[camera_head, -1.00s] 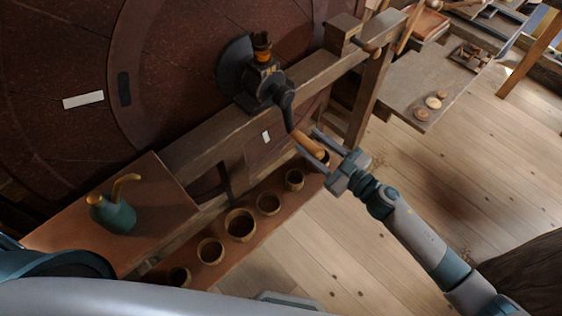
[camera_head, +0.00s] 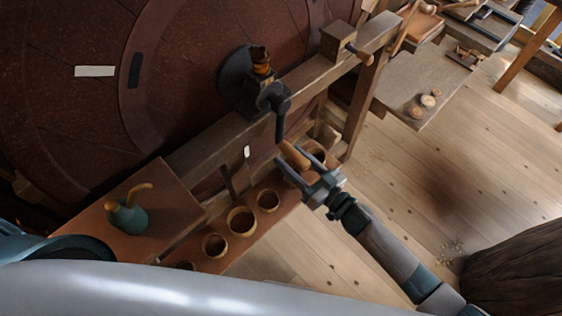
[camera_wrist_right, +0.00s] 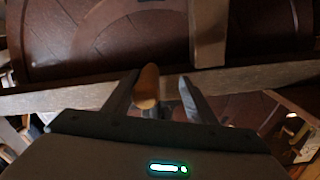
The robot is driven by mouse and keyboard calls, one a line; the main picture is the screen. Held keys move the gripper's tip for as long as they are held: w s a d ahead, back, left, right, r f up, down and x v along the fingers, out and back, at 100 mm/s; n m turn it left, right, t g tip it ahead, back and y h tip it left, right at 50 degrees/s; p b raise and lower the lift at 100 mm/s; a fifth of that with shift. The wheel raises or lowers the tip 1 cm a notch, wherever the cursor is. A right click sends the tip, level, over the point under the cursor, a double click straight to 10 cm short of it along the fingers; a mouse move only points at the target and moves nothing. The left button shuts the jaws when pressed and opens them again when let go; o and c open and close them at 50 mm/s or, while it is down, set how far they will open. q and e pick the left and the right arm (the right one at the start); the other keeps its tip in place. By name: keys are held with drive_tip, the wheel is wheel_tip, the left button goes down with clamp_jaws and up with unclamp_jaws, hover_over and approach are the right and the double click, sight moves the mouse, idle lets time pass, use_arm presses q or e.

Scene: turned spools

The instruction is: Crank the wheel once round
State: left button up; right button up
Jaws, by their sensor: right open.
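The big dark red-brown wheel (camera_head: 75,110) fills the upper left of the head view, with a pale mark on its face. Its black crank arm (camera_head: 279,122) hangs down from the hub in front of the wooden beam and ends in a tan wooden handle (camera_head: 294,156). My right gripper (camera_head: 297,160) is open, with a finger on either side of the handle. In the right wrist view the handle (camera_wrist_right: 147,86) lies between the fingers, close to the left one, with a gap to the right one. My left gripper is not in view.
A wooden beam (camera_head: 215,145) runs across in front of the wheel. Below it a shelf holds several round wooden cups (camera_head: 241,221). A green oil can (camera_head: 129,217) stands on a ledge at left. A bench (camera_head: 420,85) is at right; a dark round stump (camera_head: 520,270) is lower right.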

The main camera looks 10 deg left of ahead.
drive_tip(key=s+a+r+m+p, duration=0.1)
drive_tip(key=s+a+m+p, duration=0.2)
drive_tip(key=s, duration=0.1)
drive_tip(key=shift+s+a+r, duration=0.25)
drive_tip(key=shift+s+r, duration=0.1)
drive_tip(key=shift+r, duration=0.05)
drive_tip(key=shift+w+d+f, duration=0.1)
drive_tip(key=shift+d+f, duration=0.1)
drive_tip(key=shift+d, duration=0.05)
drive_tip(key=shift+w+d+f, duration=0.1)
drive_tip(key=shift+w+d, duration=0.05)
drive_tip(key=shift+w, duration=0.1)
drive_tip(key=shift+d, duration=0.1)
drive_tip(key=p+v, duration=0.2)
drive_tip(key=v, duration=0.8)
drive_tip(key=shift+s+d+r, duration=0.2)
drive_tip(key=shift+s+r, duration=0.05)
drive_tip(key=shift+s, duration=0.1)
drive_tip(key=shift+f, duration=0.1)
idle(0.6)
